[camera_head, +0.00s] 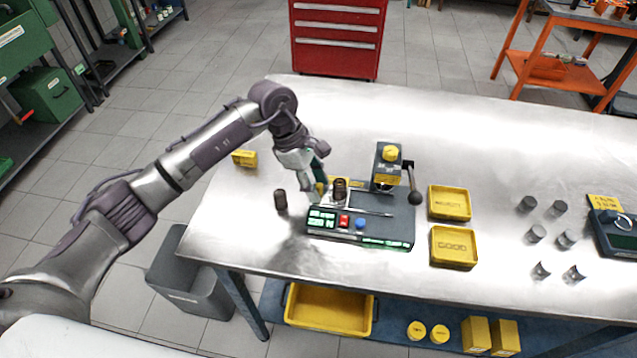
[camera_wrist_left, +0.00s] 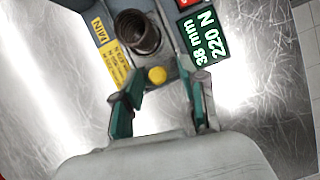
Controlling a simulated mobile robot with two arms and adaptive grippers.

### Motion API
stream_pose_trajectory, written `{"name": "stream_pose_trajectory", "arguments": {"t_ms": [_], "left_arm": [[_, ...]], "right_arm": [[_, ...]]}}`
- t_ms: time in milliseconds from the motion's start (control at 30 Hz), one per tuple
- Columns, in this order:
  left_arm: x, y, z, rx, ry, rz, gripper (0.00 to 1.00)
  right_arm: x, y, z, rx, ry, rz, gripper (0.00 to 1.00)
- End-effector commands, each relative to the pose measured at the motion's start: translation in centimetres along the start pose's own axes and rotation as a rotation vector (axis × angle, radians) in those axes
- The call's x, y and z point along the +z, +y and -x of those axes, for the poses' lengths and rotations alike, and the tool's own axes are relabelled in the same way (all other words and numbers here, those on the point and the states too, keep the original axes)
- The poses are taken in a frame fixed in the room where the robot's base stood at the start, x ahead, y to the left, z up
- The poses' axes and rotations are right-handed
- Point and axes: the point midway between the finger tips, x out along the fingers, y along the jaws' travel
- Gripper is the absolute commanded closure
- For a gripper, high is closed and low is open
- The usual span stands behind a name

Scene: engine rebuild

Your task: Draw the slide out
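The spring tester (camera_head: 392,229) stands on the metal table, with a press head (camera_head: 388,168), a black-knobbed lever and a green display. A dark coil spring (camera_head: 340,189) stands upright in the tester's slide area; it also shows in the left wrist view (camera_wrist_left: 138,34). A yellow knob (camera_wrist_left: 157,75) sits at the slide's near end in the left wrist view. My left gripper (camera_head: 318,190) is at the tester's left side. Its green-padded fingers (camera_wrist_left: 160,90) are apart, one on each side of the knob, with visible gaps. My right gripper is out of view.
Another dark spring (camera_head: 281,200) stands on the table left of the tester. Two yellow trays (camera_head: 449,203) (camera_head: 453,258) lie to its right. Several grey cylindrical parts (camera_head: 536,233) and a second device (camera_head: 615,240) are farther right. The table's left part is mostly clear.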

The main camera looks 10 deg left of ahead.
Motion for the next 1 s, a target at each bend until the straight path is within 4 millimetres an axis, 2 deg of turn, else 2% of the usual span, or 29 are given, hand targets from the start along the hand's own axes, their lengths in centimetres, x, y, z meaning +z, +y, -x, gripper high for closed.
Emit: {"name": "stream_pose_trajectory", "arguments": {"t_ms": [233,367,800,1000], "left_arm": [[0.1,0.0,0.0,-0.001,-0.002,-0.002,0.57],[0.1,0.1,1.2,0.002,-0.002,-0.002,0.57],[-0.1,0.0,9.8,0.003,-0.001,-0.001,0.57],[-0.1,0.0,11.8,0.001,-0.002,0.0,0.57]], "right_arm": [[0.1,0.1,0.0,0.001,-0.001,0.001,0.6],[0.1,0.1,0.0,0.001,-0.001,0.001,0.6],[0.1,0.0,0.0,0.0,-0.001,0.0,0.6],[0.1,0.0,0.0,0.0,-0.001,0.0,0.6]]}}
